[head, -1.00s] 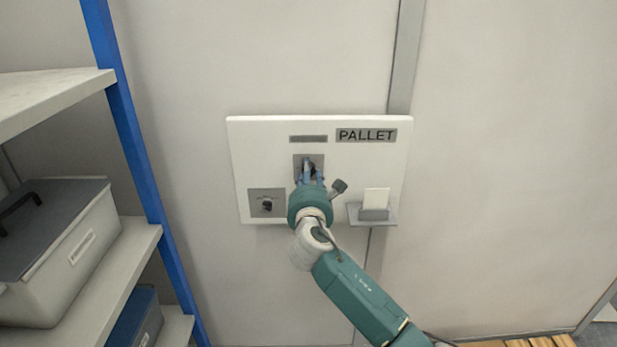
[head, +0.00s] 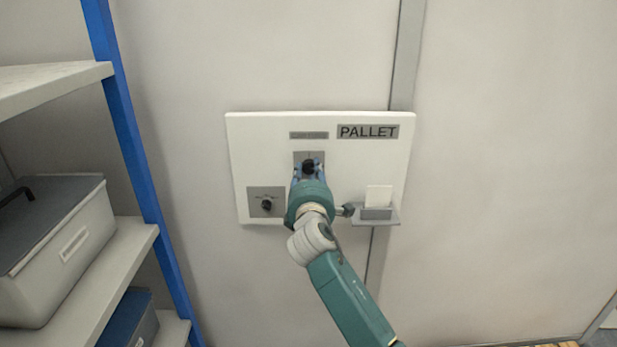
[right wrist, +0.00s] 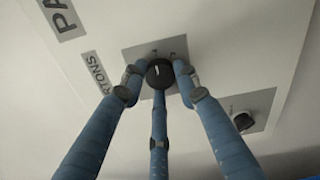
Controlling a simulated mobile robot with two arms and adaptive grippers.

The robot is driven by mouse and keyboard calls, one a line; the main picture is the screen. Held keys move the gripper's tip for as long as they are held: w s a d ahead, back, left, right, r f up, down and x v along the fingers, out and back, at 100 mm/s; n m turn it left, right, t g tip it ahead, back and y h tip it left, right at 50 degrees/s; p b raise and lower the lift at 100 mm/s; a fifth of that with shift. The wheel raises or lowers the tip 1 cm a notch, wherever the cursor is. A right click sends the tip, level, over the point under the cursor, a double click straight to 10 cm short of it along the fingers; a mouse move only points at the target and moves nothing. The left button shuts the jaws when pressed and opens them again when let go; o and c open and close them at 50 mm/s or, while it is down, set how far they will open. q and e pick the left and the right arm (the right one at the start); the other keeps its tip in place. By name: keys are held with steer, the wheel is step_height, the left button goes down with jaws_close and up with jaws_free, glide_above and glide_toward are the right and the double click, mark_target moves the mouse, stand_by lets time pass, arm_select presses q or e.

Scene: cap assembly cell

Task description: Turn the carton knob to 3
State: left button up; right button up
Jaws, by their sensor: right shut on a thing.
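The white panel (head: 350,160) on the wall carries two knobs on grey plates. The carton knob (right wrist: 160,73) is the upper one, black and round with a white mark; in the head view it shows (head: 308,166) between the fingertips. My right gripper (right wrist: 159,80) has its blue fingers closed around this knob, touching it from several sides. The gripper also shows in the head view (head: 308,172), at the upper plate. The numbers around the knob are partly hidden by the fingers and too small to read. My left gripper is in neither view.
A second black knob (head: 267,204) sits on the lower left plate. A PALLET label (head: 368,132) is at the panel's upper right. A small holder (head: 376,214) with a white card (head: 379,196) is at lower right. A blue-framed shelf (head: 132,140) with a grey box (head: 70,250) stands left.

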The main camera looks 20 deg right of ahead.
steer(key=m+b, duration=0.1)
steer(key=m, duration=0.1)
steer(key=m+b, duration=0.1)
steer(key=m, duration=0.2)
steer(key=shift+d+r+m, duration=0.15)
steer(key=shift+m, duration=0.15)
steer(key=shift+m+b, duration=0.95)
steer(key=shift+m, duration=0.95)
steer(key=shift+f, duration=0.2)
steer(key=shift+f, duration=0.1)
